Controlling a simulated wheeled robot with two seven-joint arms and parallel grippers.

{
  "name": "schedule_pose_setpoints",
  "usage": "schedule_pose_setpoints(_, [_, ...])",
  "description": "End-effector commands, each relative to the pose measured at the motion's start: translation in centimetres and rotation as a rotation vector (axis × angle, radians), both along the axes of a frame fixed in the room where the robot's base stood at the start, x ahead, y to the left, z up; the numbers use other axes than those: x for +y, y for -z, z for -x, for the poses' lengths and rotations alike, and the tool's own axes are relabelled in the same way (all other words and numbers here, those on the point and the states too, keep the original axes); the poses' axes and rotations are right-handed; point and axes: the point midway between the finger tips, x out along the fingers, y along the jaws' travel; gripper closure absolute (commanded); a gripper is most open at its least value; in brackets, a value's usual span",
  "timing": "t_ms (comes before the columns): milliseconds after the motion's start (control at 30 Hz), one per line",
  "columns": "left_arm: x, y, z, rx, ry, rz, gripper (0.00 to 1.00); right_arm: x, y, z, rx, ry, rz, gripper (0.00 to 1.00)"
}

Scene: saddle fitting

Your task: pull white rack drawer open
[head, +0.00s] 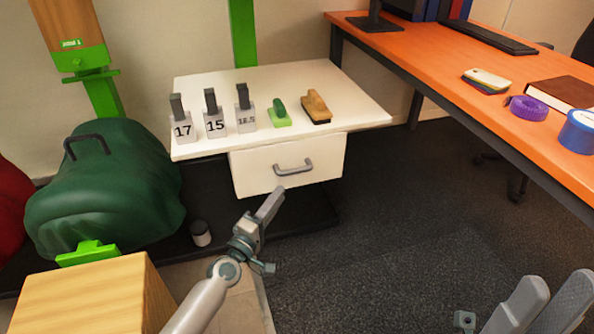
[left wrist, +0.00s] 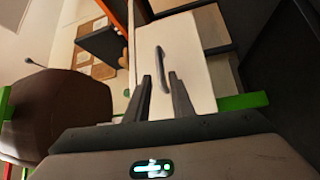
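The white rack (head: 350,100) has a white drawer (head: 250,175) under its top, flush and shut, with a grey bar handle (head: 294,166). My left gripper (head: 268,208) is just below and in front of the handle in the head view, apparently not touching it. In the left wrist view the left gripper (left wrist: 160,80) has its two fingers apart, nothing held, with the handle (left wrist: 161,67) ahead between the fingertips and the white drawer front (left wrist: 190,60) around it. My right gripper (head: 545,300) is at the lower right, fingers apart and empty, far from the drawer.
On the rack top stand several number-tagged gauges (head: 215,122), a green brush (head: 279,113) and a wooden brush (head: 315,107). A green covered saddle (head: 110,185) and wooden block (head: 90,295) are at left. An orange desk (head: 430,50) is at right. Floor before the drawer is clear.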

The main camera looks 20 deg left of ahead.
Motion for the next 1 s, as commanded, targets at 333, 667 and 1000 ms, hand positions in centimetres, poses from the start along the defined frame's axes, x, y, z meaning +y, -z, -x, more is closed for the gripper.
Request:
schedule_pose_setpoints(333, [-1.3, -0.9, -6.3, -0.003, 0.001, 0.002, 0.78, 0.1, 0.3, -0.2, 0.007, -0.003, 0.003, 0.69])
schedule_pose_setpoints(667, [-2.2, -1.3, -10.7, 0.000, -0.001, 0.001, 0.78, 0.4, -0.2, -0.2, -0.020, -0.016, -0.015, 0.69])
schedule_pose_setpoints(1000, [-2.4, -1.5, -11.8, 0.000, 0.000, 0.000, 0.78, 0.4, -0.4, -0.4, -0.021, -0.016, -0.020, 0.69])
